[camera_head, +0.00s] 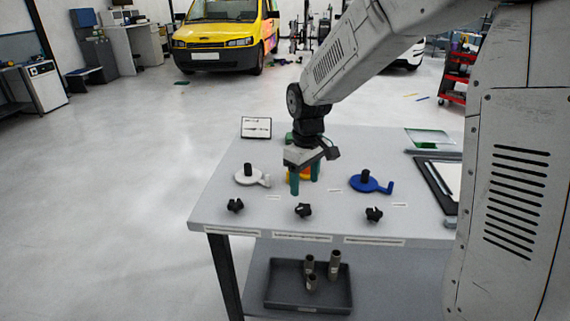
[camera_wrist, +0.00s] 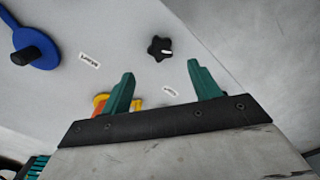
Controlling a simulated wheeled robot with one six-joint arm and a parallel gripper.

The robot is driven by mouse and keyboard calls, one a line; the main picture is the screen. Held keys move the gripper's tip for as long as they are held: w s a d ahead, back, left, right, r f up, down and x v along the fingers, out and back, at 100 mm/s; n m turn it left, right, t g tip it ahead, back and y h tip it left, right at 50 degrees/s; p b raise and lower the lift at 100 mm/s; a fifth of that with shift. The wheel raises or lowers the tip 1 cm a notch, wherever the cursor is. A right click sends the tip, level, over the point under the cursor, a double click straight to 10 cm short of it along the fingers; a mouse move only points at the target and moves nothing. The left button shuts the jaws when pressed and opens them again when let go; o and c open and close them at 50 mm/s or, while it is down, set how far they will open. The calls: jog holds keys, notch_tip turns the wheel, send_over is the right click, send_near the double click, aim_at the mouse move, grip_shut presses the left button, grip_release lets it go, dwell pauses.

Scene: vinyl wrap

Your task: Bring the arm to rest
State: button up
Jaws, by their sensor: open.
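My gripper (camera_head: 304,180) hangs from my arm over the middle of the white table (camera_head: 215,213), with its green fingers pointing down. In the wrist view the two green fingers (camera_wrist: 160,85) stand wide apart, with nothing held between them. A yellow and orange piece (camera_head: 299,176) lies behind and below the fingers in the head view, partly hidden. It also shows beside the left finger in the wrist view (camera_wrist: 101,102). A black star-shaped knob (camera_wrist: 159,48) lies on the table past the fingertips.
A white piece (camera_head: 248,177) and a blue piece (camera_head: 371,184), each with a black knob, flank my gripper. Black star knobs (camera_head: 235,206) line the table front. A small sign (camera_head: 256,128) stands behind. A dark tray (camera_head: 277,294) with grey cylinders sits on the lower shelf.

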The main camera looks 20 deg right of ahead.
jog(key=s+d+r+m, duration=0.1)
jog(key=s+r+m, duration=0.1)
jog(key=s, duration=0.7)
jog(key=s+d+r+m+t, duration=0.1)
jog(key=s+r, duration=0.4)
jog(key=s, duration=0.5)
jog(key=s+d+r+m, duration=0.1)
jog(key=s+r+m, duration=0.2)
jog(key=s, duration=0.7)
jog(key=shift+r, duration=0.55)
